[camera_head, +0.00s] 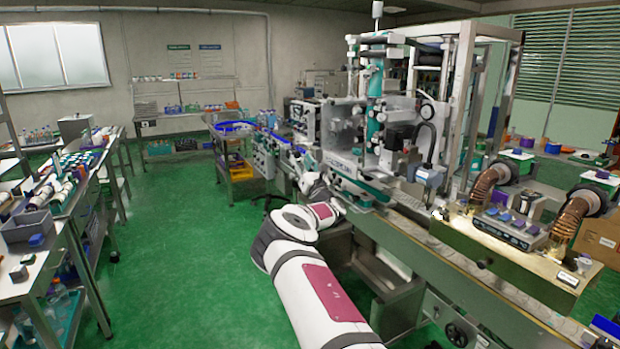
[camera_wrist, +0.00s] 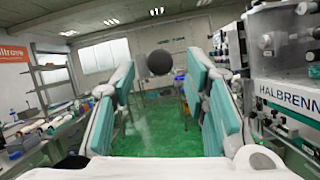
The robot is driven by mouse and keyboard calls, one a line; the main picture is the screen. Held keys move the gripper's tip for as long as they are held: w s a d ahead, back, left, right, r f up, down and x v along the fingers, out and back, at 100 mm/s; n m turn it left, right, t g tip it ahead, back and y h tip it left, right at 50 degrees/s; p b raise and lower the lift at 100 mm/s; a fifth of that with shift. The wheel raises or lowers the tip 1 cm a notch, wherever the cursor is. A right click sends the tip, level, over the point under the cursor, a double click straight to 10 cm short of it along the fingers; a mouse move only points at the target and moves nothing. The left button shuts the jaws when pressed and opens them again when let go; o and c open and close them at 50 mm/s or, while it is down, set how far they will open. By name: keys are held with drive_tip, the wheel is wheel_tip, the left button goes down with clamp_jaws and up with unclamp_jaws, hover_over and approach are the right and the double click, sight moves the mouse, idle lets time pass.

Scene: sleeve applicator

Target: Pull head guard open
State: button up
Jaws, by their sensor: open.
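The labelling machine (camera_head: 375,150) stands right of centre in the head view. A pale, see-through box at its head (camera_head: 338,125) looks like the head guard; I cannot tell for sure whether it is shut. In the wrist view, a clear-fronted part of the machine (camera_wrist: 285,45) is at the right, above "HALBRENN" lettering. My gripper (camera_head: 308,165) is small in the head view, low at the left of the machine. In the wrist view my gripper (camera_wrist: 163,85) is open, its teal pads wide apart. A dark round knob (camera_wrist: 160,62) shows between them; its mounting and distance are unclear.
A conveyor (camera_head: 450,270) runs from the machine toward the lower right, beside a heated tunnel unit (camera_head: 510,245). A cart with blue trays (camera_head: 238,150) stands behind my gripper. A loaded workbench (camera_head: 60,215) is at the left. The green floor (camera_head: 190,240) between is clear.

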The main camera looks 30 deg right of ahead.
drive_tip(key=v, duration=0.9)
drive_tip(key=shift+r, duration=0.1)
